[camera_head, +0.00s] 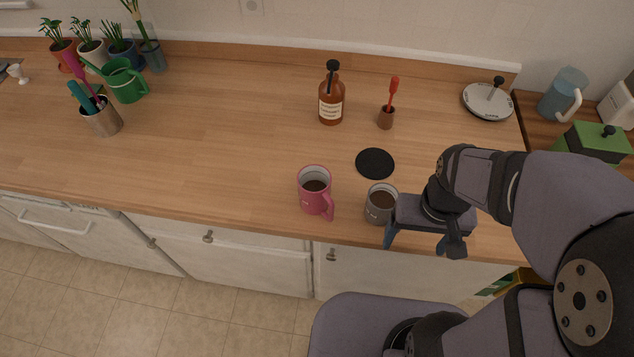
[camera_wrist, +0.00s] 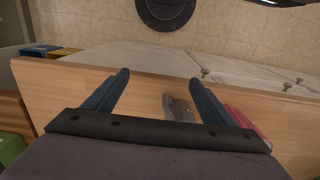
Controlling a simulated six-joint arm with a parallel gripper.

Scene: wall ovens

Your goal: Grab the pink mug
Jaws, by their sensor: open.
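The pink mug (camera_head: 313,192) stands upright on the wooden counter near its front edge, with dark liquid inside and its handle toward the lower right. A grey mug (camera_head: 380,205), also with dark liquid, stands just to its right, between it and my gripper (camera_head: 416,243). My gripper is open and empty at the counter's front edge, right of the grey mug. In the wrist view, the grey mug (camera_wrist: 178,108) shows beside the right finger of my gripper (camera_wrist: 160,78). The pink mug (camera_wrist: 250,122) is beyond that finger, partly hidden by it and the gripper body.
A black coaster (camera_head: 375,163) lies behind the mugs. A brown bottle (camera_head: 331,98) and a small brown pot with a red-handled tool (camera_head: 386,118) stand farther back. The counter left of the pink mug is clear up to the utensil cup (camera_head: 102,119).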

